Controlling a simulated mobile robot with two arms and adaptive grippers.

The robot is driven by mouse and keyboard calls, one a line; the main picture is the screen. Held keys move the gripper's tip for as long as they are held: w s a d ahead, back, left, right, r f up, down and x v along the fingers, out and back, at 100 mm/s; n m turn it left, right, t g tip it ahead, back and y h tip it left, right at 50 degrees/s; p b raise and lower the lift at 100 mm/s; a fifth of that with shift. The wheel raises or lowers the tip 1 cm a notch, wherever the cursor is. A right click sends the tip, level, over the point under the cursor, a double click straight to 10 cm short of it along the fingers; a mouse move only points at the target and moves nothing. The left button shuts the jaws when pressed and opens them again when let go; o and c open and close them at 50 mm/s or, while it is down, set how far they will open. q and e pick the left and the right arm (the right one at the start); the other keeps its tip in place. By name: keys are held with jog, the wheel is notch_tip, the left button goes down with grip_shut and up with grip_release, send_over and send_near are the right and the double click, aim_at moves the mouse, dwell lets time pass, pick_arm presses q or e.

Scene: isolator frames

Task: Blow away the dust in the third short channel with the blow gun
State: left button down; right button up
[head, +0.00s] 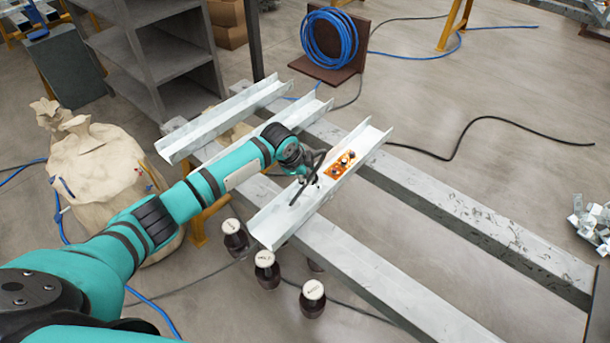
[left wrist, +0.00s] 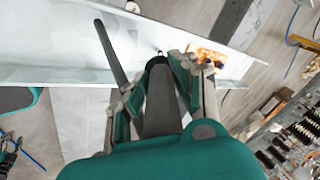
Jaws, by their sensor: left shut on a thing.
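The third short channel (head: 262,226) is a pale metal U-profile, the rightmost of three, lying across long beams; its wall also shows in the left wrist view (left wrist: 45,50). Inside it is an orange patch (head: 334,170) with small dark and light bits; part of it shows in the wrist view (left wrist: 205,56). My left gripper (head: 308,172) is over this channel, near the patch. It is shut on the dark blow gun (left wrist: 160,104). A thin dark rod (left wrist: 110,52) extends beside the fingers. The nozzle's exact aim is unclear.
Two other short channels (head: 212,126) lie left, partly behind my arm. Several dark jars with pale lids (head: 313,297) stand below the near end. A coiled blue hose (head: 329,40), grey shelves (head: 165,55) and a beige sack (head: 105,185) stand around. Floor at right is mostly clear.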

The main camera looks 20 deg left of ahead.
pick_arm(q)
notch_tip(320, 180, up, 9)
jog(key=p, duration=0.8)
jog(key=shift+p, duration=0.4)
dwell(0.3)
